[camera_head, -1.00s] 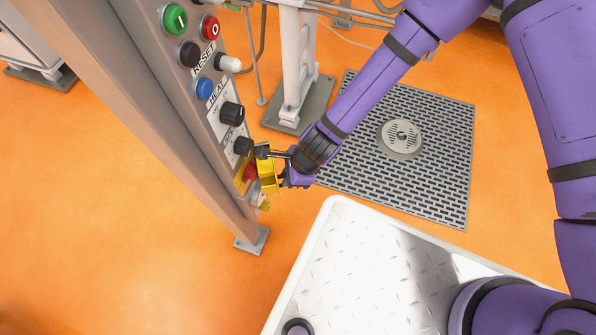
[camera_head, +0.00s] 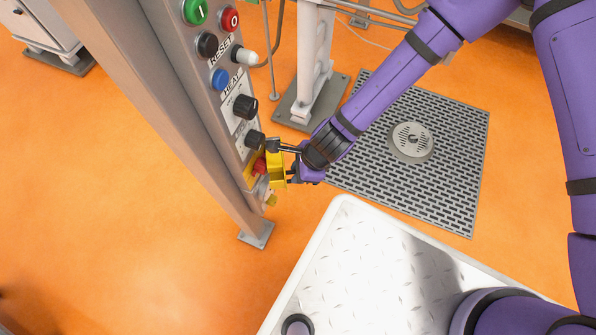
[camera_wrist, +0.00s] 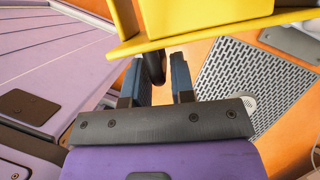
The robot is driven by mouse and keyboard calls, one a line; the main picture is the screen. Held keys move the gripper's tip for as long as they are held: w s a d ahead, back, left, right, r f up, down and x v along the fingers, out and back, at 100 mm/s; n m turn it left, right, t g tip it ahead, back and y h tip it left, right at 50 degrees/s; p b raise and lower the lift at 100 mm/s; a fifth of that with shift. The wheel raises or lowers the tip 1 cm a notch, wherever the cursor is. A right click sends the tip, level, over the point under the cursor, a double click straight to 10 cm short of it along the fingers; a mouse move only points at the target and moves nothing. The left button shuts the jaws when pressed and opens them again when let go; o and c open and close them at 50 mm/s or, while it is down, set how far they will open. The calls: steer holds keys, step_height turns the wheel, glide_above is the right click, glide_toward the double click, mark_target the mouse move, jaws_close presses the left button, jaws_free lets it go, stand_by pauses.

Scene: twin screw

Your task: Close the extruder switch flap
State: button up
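The yellow extruder switch flap (camera_head: 277,169) stands out from the lower end of the control panel, swung open. A red switch (camera_head: 259,167) shows just left of it. My gripper (camera_head: 282,160) is at the flap's right side, close to it; I cannot tell whether they touch. In the wrist view the flap (camera_wrist: 205,22) fills the top, just beyond the fingertips. My gripper's two dark fingers (camera_wrist: 162,70) are apart, with nothing visibly clamped between them. A dark rounded part shows beyond the gap. The flap's hinge is not clear.
The control panel (camera_head: 218,60) carries a black knob (camera_head: 254,140) just above the flap, with more knobs and buttons higher up. A grey post (camera_head: 310,70) stands behind. A dark floor grate (camera_head: 450,150) lies right of the panel.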

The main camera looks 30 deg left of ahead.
steer(key=v, duration=1)
steer(key=c, duration=0.3)
steer(key=shift+w+f, duration=0.2)
steer(key=shift+f, duration=0.1)
jaws_close()
steer(key=w+d+f+n+g+y, duration=0.3)
steer(key=w+d+f+g+y, duration=0.5)
steer(key=w+f+g, duration=0.25)
steer(key=x, duration=1.4)
steer(key=shift+s+r, duration=0.25)
